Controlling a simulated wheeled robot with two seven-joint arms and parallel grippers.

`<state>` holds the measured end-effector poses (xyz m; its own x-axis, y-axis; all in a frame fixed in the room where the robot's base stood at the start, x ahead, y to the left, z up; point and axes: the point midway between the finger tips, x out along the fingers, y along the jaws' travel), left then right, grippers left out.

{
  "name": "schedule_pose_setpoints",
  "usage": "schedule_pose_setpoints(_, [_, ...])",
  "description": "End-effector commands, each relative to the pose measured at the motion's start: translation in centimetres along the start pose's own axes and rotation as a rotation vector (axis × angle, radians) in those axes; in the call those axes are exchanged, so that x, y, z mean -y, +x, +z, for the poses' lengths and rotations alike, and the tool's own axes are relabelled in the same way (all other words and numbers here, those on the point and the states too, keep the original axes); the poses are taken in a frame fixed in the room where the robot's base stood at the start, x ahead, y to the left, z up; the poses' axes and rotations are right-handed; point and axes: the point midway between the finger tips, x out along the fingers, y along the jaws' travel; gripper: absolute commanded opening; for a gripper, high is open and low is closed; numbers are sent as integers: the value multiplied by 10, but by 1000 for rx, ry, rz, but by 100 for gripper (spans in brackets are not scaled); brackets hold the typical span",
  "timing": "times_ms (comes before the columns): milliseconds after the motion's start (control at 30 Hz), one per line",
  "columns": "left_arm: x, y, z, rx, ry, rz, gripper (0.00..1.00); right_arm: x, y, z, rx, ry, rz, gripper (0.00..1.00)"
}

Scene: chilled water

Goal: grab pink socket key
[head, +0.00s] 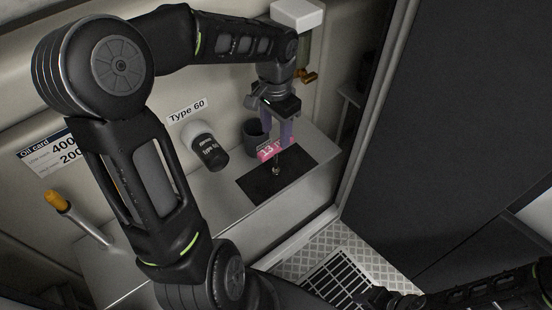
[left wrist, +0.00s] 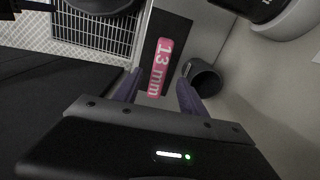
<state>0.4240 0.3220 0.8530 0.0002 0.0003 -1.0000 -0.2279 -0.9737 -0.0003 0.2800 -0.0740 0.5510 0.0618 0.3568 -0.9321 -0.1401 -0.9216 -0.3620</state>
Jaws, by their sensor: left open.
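The pink socket key (head: 275,149) has a pink handle marked 13 and stands over a black mat (head: 297,170) on the grey counter. Its thin metal shaft reaches down toward the mat. My left gripper (head: 280,134) is above and beside the pink handle, with its purple fingers apart. In the left wrist view the pink key (left wrist: 160,66), marked "13 mm", lies ahead of the open fingers, between them and slightly off centre. Whether a finger touches it cannot be told. My right gripper (head: 385,298) is partly in view at the lower right, dark and unclear.
A dark cup (head: 254,133) stands just behind and left of the key; it also shows in the left wrist view (left wrist: 203,80). A floor grate (head: 340,278) lies below the counter.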

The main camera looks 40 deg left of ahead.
Motion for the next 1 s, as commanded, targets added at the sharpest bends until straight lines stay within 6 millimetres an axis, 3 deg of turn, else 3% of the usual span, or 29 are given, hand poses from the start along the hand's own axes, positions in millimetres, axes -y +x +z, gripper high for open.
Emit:
schedule_pose_setpoints(433, [-2,49,1,2,1,2,49,0,0,0,0,0,0,36])
schedule_pose_setpoints(1000, [-2,52,1,0,0,0,49,0,0,0,0,0,0,36])
